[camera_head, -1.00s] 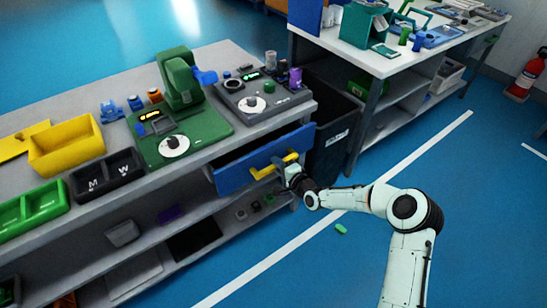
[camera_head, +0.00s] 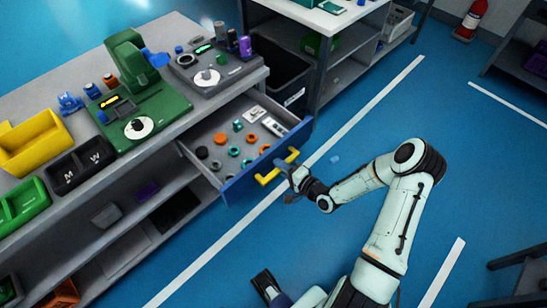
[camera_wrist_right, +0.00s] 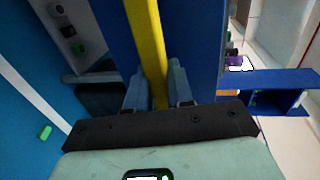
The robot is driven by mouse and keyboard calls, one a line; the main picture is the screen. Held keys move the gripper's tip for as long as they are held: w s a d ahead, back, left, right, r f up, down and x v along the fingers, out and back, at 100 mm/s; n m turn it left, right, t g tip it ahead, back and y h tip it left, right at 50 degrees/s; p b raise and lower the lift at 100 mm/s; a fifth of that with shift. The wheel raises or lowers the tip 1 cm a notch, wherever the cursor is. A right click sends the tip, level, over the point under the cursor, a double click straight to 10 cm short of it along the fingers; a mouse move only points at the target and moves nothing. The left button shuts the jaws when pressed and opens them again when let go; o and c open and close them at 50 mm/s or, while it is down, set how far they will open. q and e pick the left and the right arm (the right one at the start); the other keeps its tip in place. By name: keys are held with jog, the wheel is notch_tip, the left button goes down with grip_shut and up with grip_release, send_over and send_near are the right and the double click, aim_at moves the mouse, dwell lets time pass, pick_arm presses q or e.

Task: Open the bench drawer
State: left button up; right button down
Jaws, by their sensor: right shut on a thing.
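The bench drawer (camera_head: 232,188) is pulled well out from under the bench top in the head view. It has a blue front and a yellow bar handle (camera_head: 271,175). My right gripper (camera_head: 284,171) is shut on the yellow handle. In the right wrist view the handle (camera_wrist_right: 147,45) runs between the two fingers (camera_wrist_right: 158,92), with the blue drawer front (camera_wrist_right: 110,40) behind it. My left gripper (camera_head: 266,286) shows only in part at the bottom of the head view, away from the drawer; its jaw opening is unclear.
Several small round parts and a pale device (camera_head: 270,121) lie inside the drawer. A dark bin (camera_head: 285,75) stands beside the bench. Green and grey machines and a yellow bin (camera_head: 35,140) stand on the bench top (camera_head: 190,108).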

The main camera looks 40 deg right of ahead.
jog(key=shift+s, duration=0.45)
jog(key=c, duration=1.2)
grip_release()
jog(key=shift+o, duration=0.2)
jog(key=shift+s, duration=0.1)
jog(key=p+v, duration=0.1)
jog(key=v, duration=1.2)
jog(key=shift+d, duration=0.15)
